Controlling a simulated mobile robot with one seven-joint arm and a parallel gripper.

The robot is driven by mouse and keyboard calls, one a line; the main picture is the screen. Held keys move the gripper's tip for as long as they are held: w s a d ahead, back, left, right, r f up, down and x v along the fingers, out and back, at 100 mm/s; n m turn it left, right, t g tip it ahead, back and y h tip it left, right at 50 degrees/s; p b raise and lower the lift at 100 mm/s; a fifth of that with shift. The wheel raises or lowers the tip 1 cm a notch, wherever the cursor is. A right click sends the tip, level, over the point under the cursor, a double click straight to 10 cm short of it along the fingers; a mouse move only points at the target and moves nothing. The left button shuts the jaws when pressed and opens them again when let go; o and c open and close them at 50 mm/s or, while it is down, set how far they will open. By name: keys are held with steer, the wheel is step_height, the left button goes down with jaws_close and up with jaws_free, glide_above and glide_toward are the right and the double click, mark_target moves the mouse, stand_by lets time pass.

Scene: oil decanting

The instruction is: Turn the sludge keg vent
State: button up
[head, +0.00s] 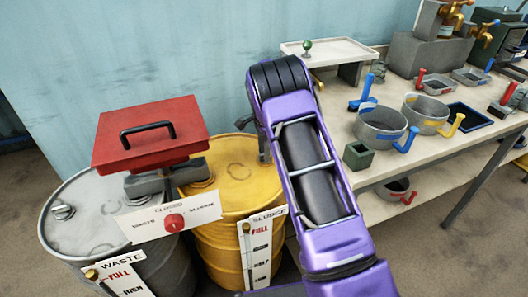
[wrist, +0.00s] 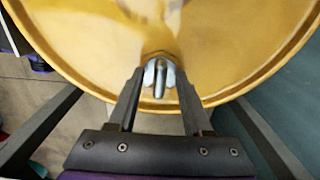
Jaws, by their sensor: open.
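The yellow sludge keg (head: 228,185) stands left of my arm in the head view, with a level gauge labelled SLUDGE (head: 257,250) on its front. Its yellow lid (wrist: 230,45) fills most of the wrist view. The silver vent (wrist: 160,80), with an upright ridge, sits near the lid's lower edge there. My gripper (wrist: 159,82) is open, with one dark finger on each side of the vent; I cannot tell whether either finger touches it. In the head view my arm hides most of the gripper and the vent cannot be made out clearly.
A grey waste keg (head: 70,225) stands at left. A red box with a black handle (head: 150,125) sits above both kegs, close to my arm. A bench (head: 400,165) at right holds pots with coloured handles. The blue wall is behind.

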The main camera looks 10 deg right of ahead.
jaws_close()
steer(key=shift+n, duration=0.3)
stand_by(0.3)
steer(key=n, duration=0.3)
steer(key=shift+s+n, duration=0.1)
steer(key=shift+n, duration=0.2)
steer(key=n, duration=0.4)
steer(key=shift+d+n, duration=0.1)
steer(key=shift+n, duration=0.2)
steer(key=n, duration=0.4)
steer(key=shift+s+d+n, duration=0.1)
steer(key=shift+n, duration=0.2)
steer(key=shift+d+n, duration=0.1)
steer(key=shift+n, duration=2.2)
